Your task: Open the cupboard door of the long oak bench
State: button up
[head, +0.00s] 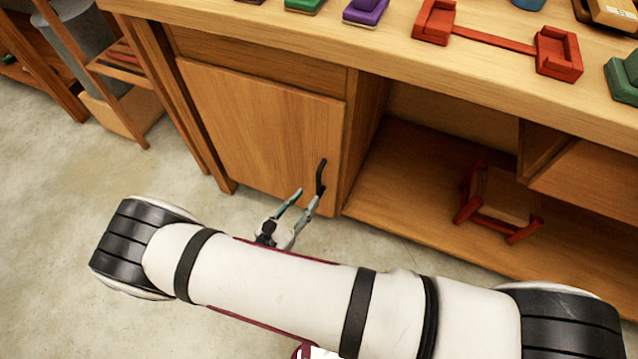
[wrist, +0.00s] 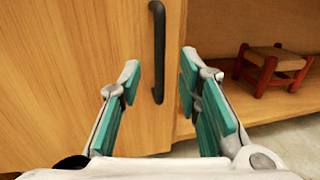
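The long oak bench (head: 365,45) runs across the head view. Its cupboard door (head: 255,135) is at the left end, closed, with a black upright handle (head: 320,178) near its right edge. In the wrist view the door (wrist: 70,75) fills the left side. The handle (wrist: 158,50) stands ahead, between the lines of the two fingers. My gripper (head: 302,198) is low in front of the door, close to the handle. In the wrist view my gripper (wrist: 160,85) is open, its teal finger pads apart with nothing between them. I cannot tell the exact gap to the handle.
Right of the door is an open bay with a small red-framed stool (head: 495,205), also in the wrist view (wrist: 272,68). A wooden rack (head: 120,95) stands left. Floor before the door is clear.

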aim_at(317, 186)
jog(key=b+x, duration=0.1)
jog(key=x, duration=0.5)
jog(key=shift+w+d, duration=0.25)
jog(key=shift+w, duration=0.05)
grip_shut()
